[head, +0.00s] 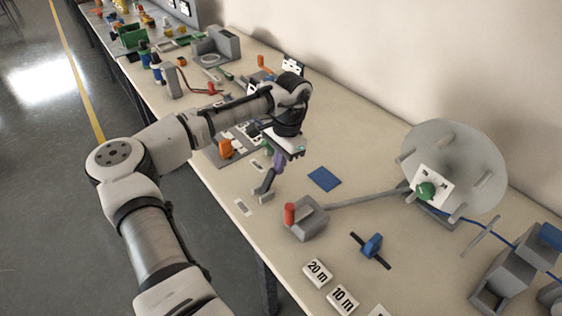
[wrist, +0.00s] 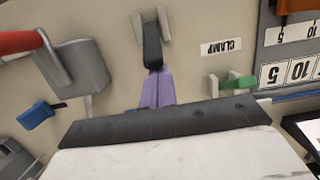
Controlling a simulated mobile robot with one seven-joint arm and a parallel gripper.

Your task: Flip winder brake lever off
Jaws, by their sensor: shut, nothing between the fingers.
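My gripper (head: 275,168) points down over the front part of the bench, its purple fingers shut and empty. In the wrist view the fingertips (wrist: 155,72) meet or overlap the end of a dark lever (wrist: 152,45) on a grey bracket; whether they touch is unclear. The dark lever also shows in the head view (head: 266,182), tilted up. A grey housing (head: 308,222) with a red handle (head: 290,213) stands to the right, a long grey arm running from it to the pale winder disc (head: 450,160). No readable label shows which lever is the winder brake.
A CLAMP label (wrist: 222,46) lies beside the dark lever, and a green part (wrist: 238,83) is nearby. A blue square (head: 324,179) lies flat behind the red-handled housing. Number tiles (head: 317,272) lie in front.

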